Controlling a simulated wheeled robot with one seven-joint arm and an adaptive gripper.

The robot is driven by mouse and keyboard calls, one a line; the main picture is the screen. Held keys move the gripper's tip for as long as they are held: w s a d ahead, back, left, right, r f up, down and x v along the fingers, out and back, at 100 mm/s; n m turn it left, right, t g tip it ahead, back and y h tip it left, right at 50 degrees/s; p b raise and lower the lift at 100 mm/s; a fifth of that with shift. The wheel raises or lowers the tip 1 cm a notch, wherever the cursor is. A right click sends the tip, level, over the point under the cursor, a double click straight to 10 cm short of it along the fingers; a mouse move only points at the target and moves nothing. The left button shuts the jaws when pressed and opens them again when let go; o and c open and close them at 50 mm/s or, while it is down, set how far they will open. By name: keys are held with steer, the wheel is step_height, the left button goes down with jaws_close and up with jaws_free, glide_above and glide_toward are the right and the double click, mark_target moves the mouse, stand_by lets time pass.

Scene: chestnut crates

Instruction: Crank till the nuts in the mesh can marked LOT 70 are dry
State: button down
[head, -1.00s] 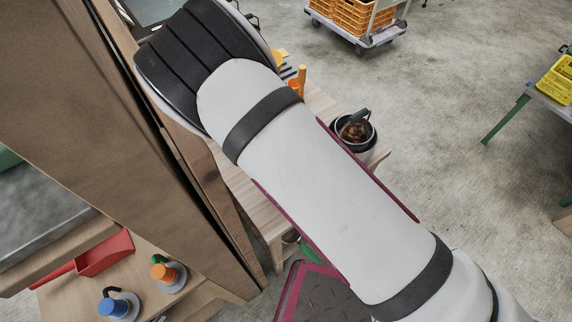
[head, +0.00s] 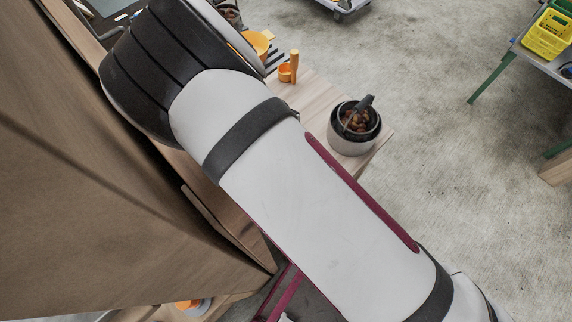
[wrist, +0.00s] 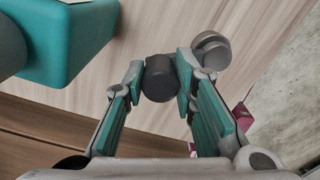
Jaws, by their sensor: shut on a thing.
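My gripper (wrist: 161,72) is shut on a dark grey, rounded knob (wrist: 160,82) in the wrist view, with one finger on each side of it. The knob looks like a crank's handle, but what it joins to is not clear. A light grey rounded part (wrist: 211,50) shows just right of the right fingertip. A teal, box-like body (wrist: 85,45) with a grey round end fills the upper left. No mesh can and no LOT 70 mark can be made out. In the head view my own arm hides the gripper and whatever it holds.
A pot (head: 349,140) of brown nuts with a dark-handled tool stands on the wooden bench (head: 325,105). A large brown panel (head: 90,200) rises at left. Yellow crates (head: 549,36) sit on a table at right. Grey floor is open beyond.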

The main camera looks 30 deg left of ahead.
steer(key=shift+w, duration=0.1)
stand_by(0.3)
steer(key=c, duration=1.3)
jaws_free()
